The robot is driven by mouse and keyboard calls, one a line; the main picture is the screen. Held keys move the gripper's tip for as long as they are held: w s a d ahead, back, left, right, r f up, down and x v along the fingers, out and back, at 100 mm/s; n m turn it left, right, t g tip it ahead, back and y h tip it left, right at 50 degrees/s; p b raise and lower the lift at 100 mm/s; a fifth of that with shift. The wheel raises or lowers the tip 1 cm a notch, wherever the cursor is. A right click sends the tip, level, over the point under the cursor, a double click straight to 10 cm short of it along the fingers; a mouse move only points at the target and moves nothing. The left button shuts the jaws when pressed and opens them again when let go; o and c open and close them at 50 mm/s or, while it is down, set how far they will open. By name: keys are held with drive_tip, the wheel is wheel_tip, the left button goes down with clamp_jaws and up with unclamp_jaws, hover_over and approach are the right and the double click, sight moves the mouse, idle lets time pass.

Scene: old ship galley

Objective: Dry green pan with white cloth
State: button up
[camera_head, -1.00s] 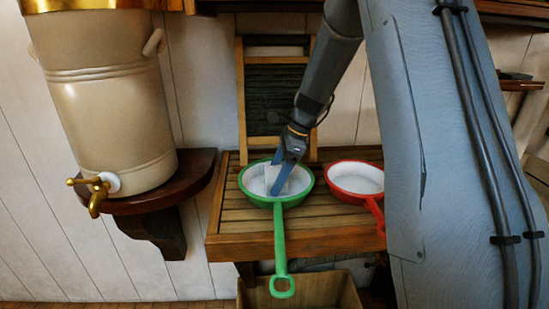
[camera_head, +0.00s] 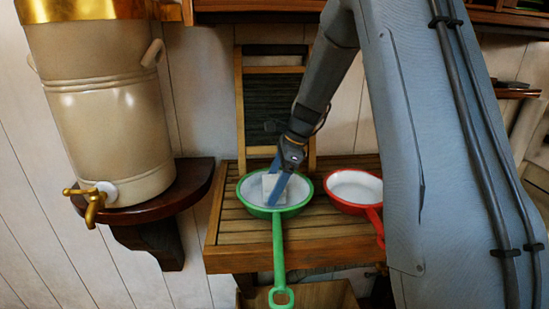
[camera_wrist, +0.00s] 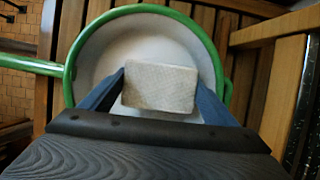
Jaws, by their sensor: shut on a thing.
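The green pan (camera_head: 278,240) has a green rim and handle and a white inside. It sits on the slatted wooden shelf (camera_head: 226,238), its handle reaching over the front edge. My gripper (camera_head: 275,190) is over the pan's inside, shut on the white cloth (camera_head: 270,184), a small folded block. In the wrist view the cloth (camera_wrist: 160,88) sits between the two blue fingers, above or against the white floor of the green pan (camera_wrist: 100,52). I cannot tell whether it touches the pan.
A red pan (camera_head: 355,187) with a white inside stands just right of the green pan. A cream urn with a brass tap (camera_head: 92,200) stands on a dark bracket shelf at left. A washboard (camera_head: 270,105) leans on the wall behind. A wooden crate (camera_head: 320,296) is below.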

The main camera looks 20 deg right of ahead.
drive_tip(key=r+p, duration=0.1)
drive_tip(key=r, duration=0.1)
drive_tip(key=r+p, duration=0.1)
drive_tip(key=r, duration=0.1)
drive_tip(key=shift+s+d, duration=0.15)
drive_tip(key=shift+d, duration=0.05)
drive_tip(key=shift+r+p, duration=1.35)
drive_tip(key=shift+r, duration=0.7)
